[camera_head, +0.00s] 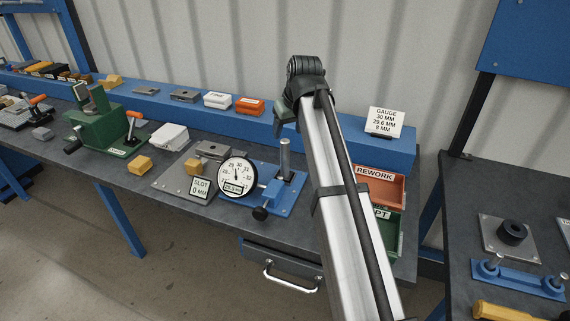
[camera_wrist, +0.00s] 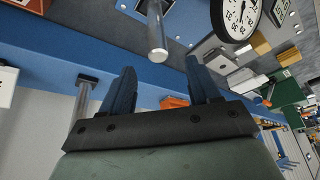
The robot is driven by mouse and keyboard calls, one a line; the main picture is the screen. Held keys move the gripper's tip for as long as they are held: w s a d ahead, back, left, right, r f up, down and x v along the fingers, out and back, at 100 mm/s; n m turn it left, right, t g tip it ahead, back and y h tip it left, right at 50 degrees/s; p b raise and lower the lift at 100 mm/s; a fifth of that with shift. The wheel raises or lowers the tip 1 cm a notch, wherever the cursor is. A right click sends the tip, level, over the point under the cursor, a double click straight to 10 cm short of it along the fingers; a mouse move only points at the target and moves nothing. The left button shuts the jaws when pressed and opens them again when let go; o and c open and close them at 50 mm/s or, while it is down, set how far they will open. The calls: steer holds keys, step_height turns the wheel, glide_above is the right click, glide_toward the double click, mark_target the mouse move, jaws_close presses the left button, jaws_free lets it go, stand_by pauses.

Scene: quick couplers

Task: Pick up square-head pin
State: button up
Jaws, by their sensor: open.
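A metal piece with a wide, dark square end and a pale shaft (camera_wrist: 82,104) stands on the blue raised shelf in the wrist view. It looks like the square-head pin, though I cannot be sure. It is left of my gripper (camera_wrist: 158,82), partly hidden behind the gripper's body and apart from the fingers. The two dark blue fingers are spread with nothing held between them. In the head view my gripper (camera_head: 284,120) is mostly hidden by my arm, near the shelf. The pin cannot be made out there.
A dial gauge (camera_head: 237,172) and an upright metal post (camera_head: 285,158) stand in front of the shelf. A gauge sign (camera_head: 385,122) stands on its right end. A red rework bin (camera_head: 380,190) is below. An orange block (camera_head: 250,106) lies on the shelf to the left.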

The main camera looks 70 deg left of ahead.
mark_target(284, 148)
steer(key=x, duration=1)
steer(key=shift+w+a+f, duration=0.15)
steer(key=shift+f, duration=0.15)
jaws_close()
stand_by(0.4)
stand_by(0.8)
